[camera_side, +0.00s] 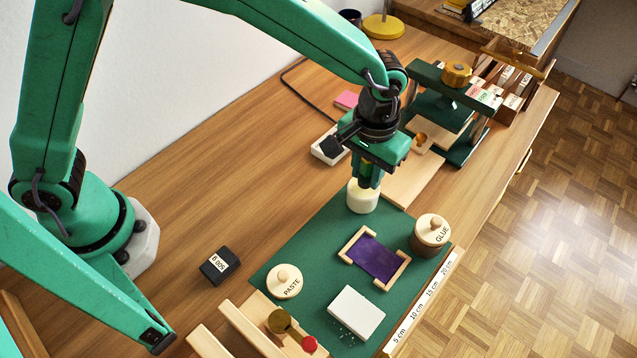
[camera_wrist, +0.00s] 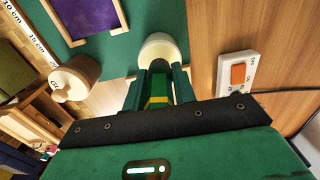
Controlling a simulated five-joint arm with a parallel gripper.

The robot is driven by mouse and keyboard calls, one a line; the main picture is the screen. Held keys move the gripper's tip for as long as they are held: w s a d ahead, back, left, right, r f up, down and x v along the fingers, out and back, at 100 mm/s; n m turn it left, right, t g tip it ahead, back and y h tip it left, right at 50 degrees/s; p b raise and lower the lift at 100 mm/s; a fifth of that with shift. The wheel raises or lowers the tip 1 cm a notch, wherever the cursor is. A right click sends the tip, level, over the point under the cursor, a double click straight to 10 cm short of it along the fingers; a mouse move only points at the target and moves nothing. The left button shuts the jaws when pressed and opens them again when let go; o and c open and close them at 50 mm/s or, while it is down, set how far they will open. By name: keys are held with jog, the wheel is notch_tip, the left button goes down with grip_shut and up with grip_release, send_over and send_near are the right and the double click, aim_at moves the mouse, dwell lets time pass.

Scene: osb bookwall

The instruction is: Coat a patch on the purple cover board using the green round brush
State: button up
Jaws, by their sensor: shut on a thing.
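The purple cover board (camera_side: 376,258) lies flat on the green mat (camera_side: 310,245), between light wooden end pieces. It also shows at the top left of the wrist view (camera_wrist: 88,14). My gripper (camera_side: 368,181) is directly above a cream-white pot (camera_side: 362,202) at the mat's far edge. It is shut on the green brush (camera_wrist: 158,92), which shows a yellow band between the fingers in the wrist view. The brush points down at the pot (camera_wrist: 160,45). Its bristles are hidden, so I cannot tell how deep they are.
A GLUE jar (camera_side: 432,236) stands right of the board. A PASTE lid (camera_side: 284,281), a white block (camera_side: 356,312) and a wooden rack (camera_side: 250,325) are nearer. A 500 g weight (camera_side: 217,266) sits left. A switch box (camera_side: 329,147) and green press (camera_side: 455,110) stand behind.

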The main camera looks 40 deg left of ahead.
jog(key=shift+f, duration=0.65)
dwell(1.8)
jog(key=shift+r, duration=0.15)
jog(key=shift+r, duration=3.5)
jog(key=w+a+r, duration=0.1)
jog(key=a+r, duration=0.2)
jog(key=a, duration=1.1)
jog(key=w+a+r, duration=0.1)
jog(key=a+r, duration=0.3)
jog(key=a, duration=1.1)
jog(key=d+f, duration=0.2)
jog(key=d, duration=0.7)
jog(key=s+d+f, duration=0.1)
jog(key=d+f, duration=0.2)
jog(key=d, duration=0.6)
jog(key=s+d+f, duration=0.1)
jog(key=d+f, duration=0.1)
jog(key=d, duration=0.7)
jog(key=shift+s+d+f, duration=0.1)
jog(key=shift+d+f, duration=0.15)
jog(key=s+d+f, duration=0.3)
jog(key=s+d, duration=0.3)
jog(key=d, duration=0.4)
